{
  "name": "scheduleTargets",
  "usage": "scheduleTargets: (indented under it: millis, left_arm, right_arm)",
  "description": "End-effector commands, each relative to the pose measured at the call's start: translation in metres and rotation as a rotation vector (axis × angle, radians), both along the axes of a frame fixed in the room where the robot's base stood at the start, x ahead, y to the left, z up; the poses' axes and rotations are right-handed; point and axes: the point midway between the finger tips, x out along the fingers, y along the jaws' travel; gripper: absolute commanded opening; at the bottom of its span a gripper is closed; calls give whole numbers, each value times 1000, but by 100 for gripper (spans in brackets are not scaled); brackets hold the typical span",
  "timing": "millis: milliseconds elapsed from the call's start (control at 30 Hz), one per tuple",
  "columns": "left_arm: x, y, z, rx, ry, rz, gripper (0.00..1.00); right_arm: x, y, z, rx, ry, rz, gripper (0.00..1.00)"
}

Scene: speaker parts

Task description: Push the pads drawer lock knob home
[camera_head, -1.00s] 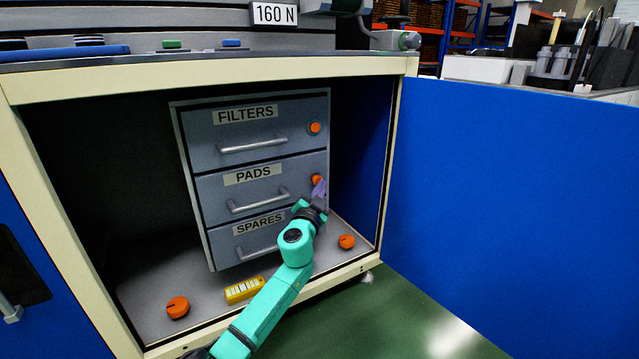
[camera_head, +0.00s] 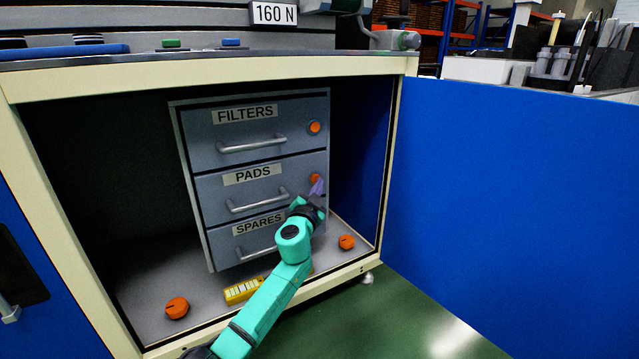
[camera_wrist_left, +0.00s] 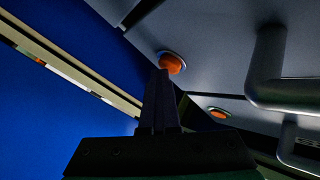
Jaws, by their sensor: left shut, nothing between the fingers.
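The pads drawer (camera_head: 290,200) is the middle one of three grey drawers and looks closed. Its orange lock knob (camera_head: 315,178) is at the right of its front, partly hidden behind my left fingers. My left gripper (camera_head: 318,187) is shut and empty, with its fingertips at the knob. In the left wrist view the shut fingers (camera_wrist_left: 162,78) end just at the lower edge of the round orange pads knob (camera_wrist_left: 172,63). I cannot tell whether they touch it or how deep the knob sits. My right gripper is in neither view.
The filters drawer, with its own orange knob (camera_head: 314,127), is above; the spares drawer (camera_head: 225,254) is below, partly covered by my arm. Two orange knobs (camera_head: 177,308) (camera_head: 347,242) and a yellow block (camera_head: 243,290) are on the cabinet floor. A blue panel (camera_head: 500,200) stands at right.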

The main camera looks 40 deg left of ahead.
Motion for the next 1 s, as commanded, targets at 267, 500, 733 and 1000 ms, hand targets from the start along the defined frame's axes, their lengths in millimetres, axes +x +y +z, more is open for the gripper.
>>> scheduleTargets:
  millis: [267,500,733,1000]
  left_arm:
    - [0,5,0,-2,0,4,0]
    - [1,8,0,-2,0,5,0]
    - [1,9,0,-2,0,5,0]
    - [-2,-1,0,-2,0,5,0]
  right_arm:
    - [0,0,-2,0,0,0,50]
    - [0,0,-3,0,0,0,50]
    - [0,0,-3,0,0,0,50]
    - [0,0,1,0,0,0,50]
